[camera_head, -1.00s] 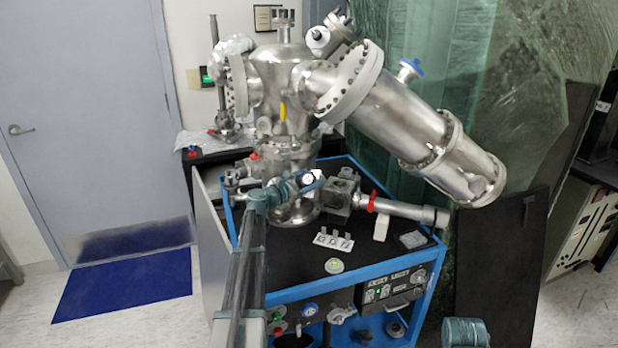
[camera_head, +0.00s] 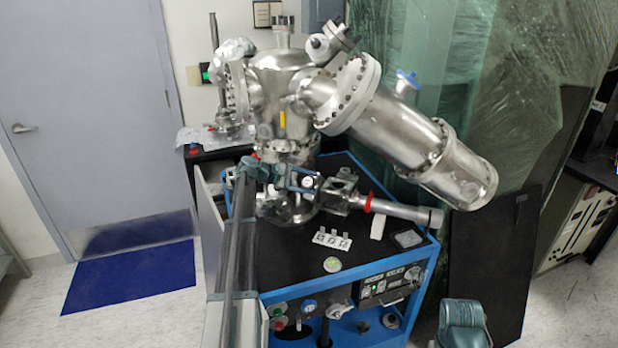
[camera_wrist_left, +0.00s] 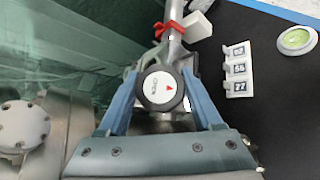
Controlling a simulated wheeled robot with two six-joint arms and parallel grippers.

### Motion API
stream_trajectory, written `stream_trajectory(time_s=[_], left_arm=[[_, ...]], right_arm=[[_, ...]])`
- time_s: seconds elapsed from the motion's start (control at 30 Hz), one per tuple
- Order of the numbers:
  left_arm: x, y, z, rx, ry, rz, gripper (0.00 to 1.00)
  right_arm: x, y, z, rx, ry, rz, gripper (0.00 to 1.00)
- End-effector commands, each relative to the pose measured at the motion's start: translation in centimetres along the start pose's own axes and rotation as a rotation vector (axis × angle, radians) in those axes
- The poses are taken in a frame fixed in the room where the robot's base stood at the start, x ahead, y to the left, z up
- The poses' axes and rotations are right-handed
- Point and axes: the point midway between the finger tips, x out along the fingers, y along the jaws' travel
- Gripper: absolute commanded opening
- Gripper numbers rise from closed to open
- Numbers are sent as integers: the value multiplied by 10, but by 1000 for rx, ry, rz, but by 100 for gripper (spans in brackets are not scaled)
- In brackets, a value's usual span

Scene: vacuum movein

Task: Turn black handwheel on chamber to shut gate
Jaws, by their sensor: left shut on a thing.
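The black handwheel (camera_wrist_left: 160,89) has a white face with a red arrow. It sits between the two blue fingers of my left gripper (camera_wrist_left: 160,76) in the left wrist view, and the gripper is shut on it. In the head view my left gripper (camera_head: 304,180) reaches in from the left, and the handwheel's white face (camera_head: 308,182) shows small at its fingers. The steel vacuum chamber (camera_head: 283,95) stands just behind. The gate itself is not visible. My right gripper is out of view; only a teal part of my right arm shows at the bottom right.
A blue-framed cart (camera_head: 345,270) with a black top carries the chamber. A steel tube with a red clamp (camera_head: 368,203) runs right from the valve body. A white labelled block (camera_head: 332,240) and a round green-centred disc (camera_head: 332,264) lie in front. A large steel cylinder (camera_head: 410,130) slants overhead.

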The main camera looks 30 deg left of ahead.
Motion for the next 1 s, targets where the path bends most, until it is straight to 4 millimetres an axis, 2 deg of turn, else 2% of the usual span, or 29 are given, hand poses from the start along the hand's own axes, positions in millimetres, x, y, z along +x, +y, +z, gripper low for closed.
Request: stream_trajectory(time_s=[0.03,0.3,0.97,1.0], left_arm=[[-1,6,0,21,0,-16,11],[0,3,0,104,1,-100,11],[1,0,-1,139,2,-136,11],[1,0,-1,139,2,-136,72]], right_arm=[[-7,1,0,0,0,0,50],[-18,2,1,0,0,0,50],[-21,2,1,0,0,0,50],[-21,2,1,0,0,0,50]])
